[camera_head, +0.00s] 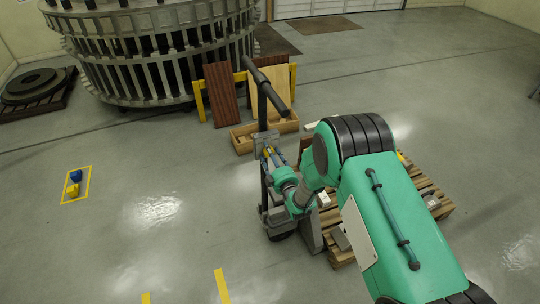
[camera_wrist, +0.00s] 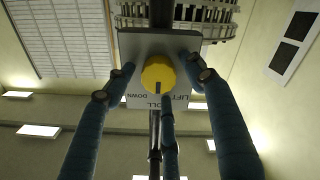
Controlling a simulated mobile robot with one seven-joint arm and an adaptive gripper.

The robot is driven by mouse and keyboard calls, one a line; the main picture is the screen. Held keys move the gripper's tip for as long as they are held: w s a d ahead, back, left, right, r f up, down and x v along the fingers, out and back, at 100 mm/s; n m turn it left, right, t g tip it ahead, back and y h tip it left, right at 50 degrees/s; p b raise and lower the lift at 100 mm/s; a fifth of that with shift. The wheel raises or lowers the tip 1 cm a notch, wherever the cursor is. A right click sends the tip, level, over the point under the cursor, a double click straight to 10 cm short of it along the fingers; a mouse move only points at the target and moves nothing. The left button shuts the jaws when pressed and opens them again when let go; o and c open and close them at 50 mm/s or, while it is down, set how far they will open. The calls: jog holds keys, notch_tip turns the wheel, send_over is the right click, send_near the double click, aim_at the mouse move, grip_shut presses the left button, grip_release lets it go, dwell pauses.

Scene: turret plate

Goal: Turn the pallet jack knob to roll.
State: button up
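The yellow knob (camera_wrist: 158,75) sits on a grey panel (camera_wrist: 130,48) of the pallet jack, marked LIFT, DOWN and ROLL. A dark mark shows on the knob's lower side, facing roughly toward ROLL. My gripper (camera_wrist: 160,68) has its blue fingers spread, one left and one right of the knob, with a third below it. A gap shows at the left fingertip; contact on the right and below is unclear. In the head view the pallet jack (camera_head: 309,232) stands upright, with its dark handle (camera_head: 266,84) above the panel. My gripper (camera_head: 268,153) is at the panel there, small and partly hidden.
A wooden pallet (camera_head: 432,184) lies behind my arm at right. A wooden box (camera_head: 243,144) with boards and a yellow rack (camera_head: 199,103) stand behind the jack. A large slatted turret (camera_head: 155,75) is at back left. The floor at left is mostly clear.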

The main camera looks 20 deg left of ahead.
jog(key=shift+s+d+f, duration=0.1)
jog(key=shift+d+f, duration=0.05)
jog(key=v, duration=1.1)
jog(key=shift+s+d, duration=0.2)
jog(key=shift+s, duration=0.1)
dwell(0.4)
